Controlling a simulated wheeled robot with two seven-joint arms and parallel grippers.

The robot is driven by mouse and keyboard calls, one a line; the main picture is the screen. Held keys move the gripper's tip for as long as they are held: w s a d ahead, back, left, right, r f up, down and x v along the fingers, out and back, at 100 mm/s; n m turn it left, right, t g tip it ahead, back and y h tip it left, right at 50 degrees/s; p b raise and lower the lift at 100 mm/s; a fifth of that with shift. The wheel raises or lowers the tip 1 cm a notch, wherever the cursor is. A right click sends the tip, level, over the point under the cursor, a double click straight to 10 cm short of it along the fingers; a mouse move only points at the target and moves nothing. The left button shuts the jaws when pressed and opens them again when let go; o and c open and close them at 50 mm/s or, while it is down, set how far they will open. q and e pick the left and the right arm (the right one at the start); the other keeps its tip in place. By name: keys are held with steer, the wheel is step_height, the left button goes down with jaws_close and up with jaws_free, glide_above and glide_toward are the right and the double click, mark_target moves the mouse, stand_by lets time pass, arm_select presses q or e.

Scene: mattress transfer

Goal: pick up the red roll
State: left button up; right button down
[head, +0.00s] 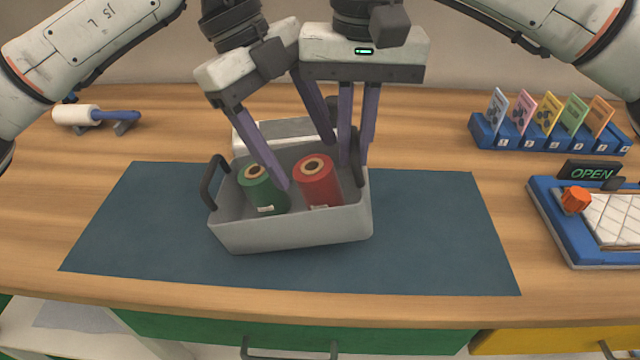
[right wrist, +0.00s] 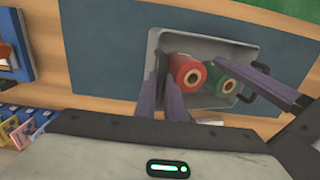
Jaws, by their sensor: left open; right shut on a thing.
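A red roll (head: 318,182) with a tan core stands in a grey bin (head: 290,232), right of a green roll (head: 262,191). Both rolls also show in the right wrist view, red (right wrist: 184,74) and green (right wrist: 218,82). My left gripper (head: 306,164) is open over the bin; one finger reaches down between the two rolls, the other is behind the red roll. Whether either finger touches it is unclear. My right gripper (head: 353,160) is shut at the bin's right end, on its handle, which the fingers mostly hide. The bin's left dark handle (head: 211,181) is free.
The bin is on a blue mat (head: 430,235). A white box (head: 285,133) is behind it. A lint roller (head: 95,115) lies back left, a card rack (head: 550,135) back right, and a blue-edged tray (head: 560,230) with an OPEN sign (head: 590,172) at right. The mat's sides are clear.

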mark_target(310, 164)
arm_select(q)
steer(key=x, duration=0.6)
steer(key=shift+d+f, duration=0.1)
steer(key=shift+f, duration=0.05)
steer(key=c, duration=1.3)
